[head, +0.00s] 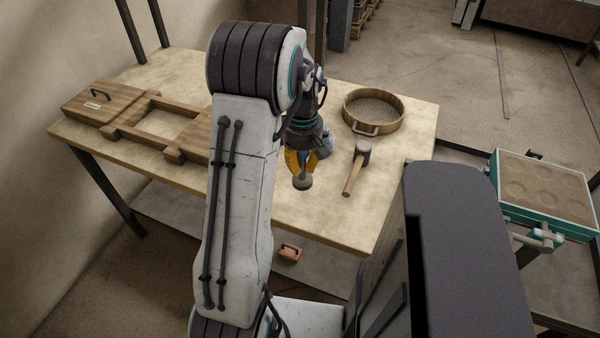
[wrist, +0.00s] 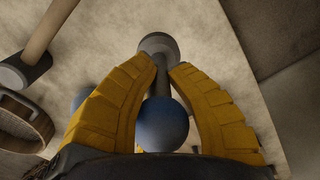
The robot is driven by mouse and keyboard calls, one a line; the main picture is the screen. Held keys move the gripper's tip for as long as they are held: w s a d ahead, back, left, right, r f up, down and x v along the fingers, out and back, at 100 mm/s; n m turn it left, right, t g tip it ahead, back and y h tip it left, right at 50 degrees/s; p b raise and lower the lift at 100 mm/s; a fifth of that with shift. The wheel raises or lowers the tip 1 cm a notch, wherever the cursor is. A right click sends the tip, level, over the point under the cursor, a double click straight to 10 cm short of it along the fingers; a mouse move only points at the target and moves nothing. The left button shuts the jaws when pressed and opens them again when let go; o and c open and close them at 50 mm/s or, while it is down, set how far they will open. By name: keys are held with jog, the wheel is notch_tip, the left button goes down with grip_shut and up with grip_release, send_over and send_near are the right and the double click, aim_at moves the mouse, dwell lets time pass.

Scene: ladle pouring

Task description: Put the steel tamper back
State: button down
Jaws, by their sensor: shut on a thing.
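The steel tamper (head: 303,183) is in my gripper (head: 300,163), its round grey foot hanging below the yellow fingers over the table. In the wrist view my gripper (wrist: 164,66) is shut around the shaft of the tamper (wrist: 158,43), with a blue ball knob (wrist: 165,125) at the near end. The foot shows beyond the fingertips over the pale tabletop. I cannot tell whether it touches the table. A second blue patch beside the left finger is partly hidden and unclear.
A mallet (head: 362,153) lies right of my gripper on the table (head: 330,217), with a round sieve (head: 373,110) behind it. Wooden frame pieces (head: 180,104) lie at the left. A teal box of sand (head: 545,187) stands at the right. A reddish block (head: 290,253) sits below the table.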

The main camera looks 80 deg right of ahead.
aim_at(300, 178)
jog(key=shift+w+a+f+p, duration=0.15)
jog(key=shift+w+f+p, duration=0.1)
jog(key=shift+f+p, duration=0.1)
notch_tip(300, 178, down, 2)
jog(key=shift+f+p, duration=0.2)
jog(key=shift+p, duration=0.8)
jog(key=shift+f, duration=0.6)
jog(key=shift+f, duration=0.1)
jog(key=c, duration=1.3)
grip_release()
